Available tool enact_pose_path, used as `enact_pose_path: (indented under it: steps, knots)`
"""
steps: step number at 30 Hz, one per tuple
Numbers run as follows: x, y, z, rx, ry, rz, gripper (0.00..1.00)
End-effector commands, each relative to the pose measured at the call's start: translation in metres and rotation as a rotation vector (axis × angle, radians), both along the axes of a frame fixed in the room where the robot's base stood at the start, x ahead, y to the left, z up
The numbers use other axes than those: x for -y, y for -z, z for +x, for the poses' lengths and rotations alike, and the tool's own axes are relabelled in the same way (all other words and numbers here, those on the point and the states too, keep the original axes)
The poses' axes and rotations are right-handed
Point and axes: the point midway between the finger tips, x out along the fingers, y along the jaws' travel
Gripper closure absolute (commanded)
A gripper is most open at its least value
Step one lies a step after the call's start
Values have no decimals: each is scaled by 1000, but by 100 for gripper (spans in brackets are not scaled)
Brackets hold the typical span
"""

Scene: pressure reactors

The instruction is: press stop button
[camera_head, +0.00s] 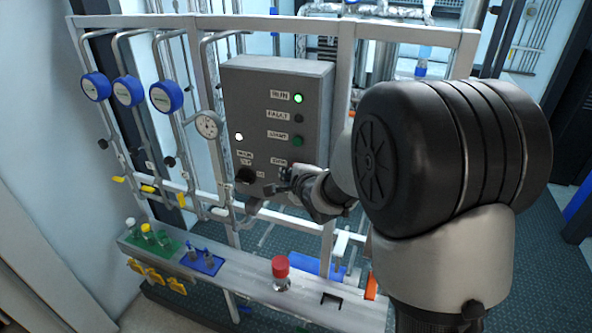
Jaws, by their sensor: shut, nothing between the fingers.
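A grey control box (245,100) is mounted on the white pipe frame. Its front has labels, a lit green RUN lamp (298,98), a dark FAULT lamp (298,118), a green START button (298,141) and a black knob (245,175) at the lower left. A label that seems to read STOP (279,162) is at the lower right. The stop button itself is hidden behind my gripper (276,186). My gripper is shut and empty, with its fingertips at or very close to the box's lower right front. I cannot tell whether they touch the button.
Blue-rimmed gauges (129,91) and a white dial (208,125) are left of the box. Below, a ledge (240,290) carries a red-capped bottle (281,272), a green rack (152,240) and a blue rack (203,261). My arm fills the right side.

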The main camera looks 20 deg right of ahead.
Motion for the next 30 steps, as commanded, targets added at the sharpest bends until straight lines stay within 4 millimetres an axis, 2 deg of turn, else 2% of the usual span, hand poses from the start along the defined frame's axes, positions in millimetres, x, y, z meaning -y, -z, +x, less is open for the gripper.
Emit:
enact_pose_path:
  steps: [30]
  knots:
    - [3, 1, 4, 0, 0, 0, 100]
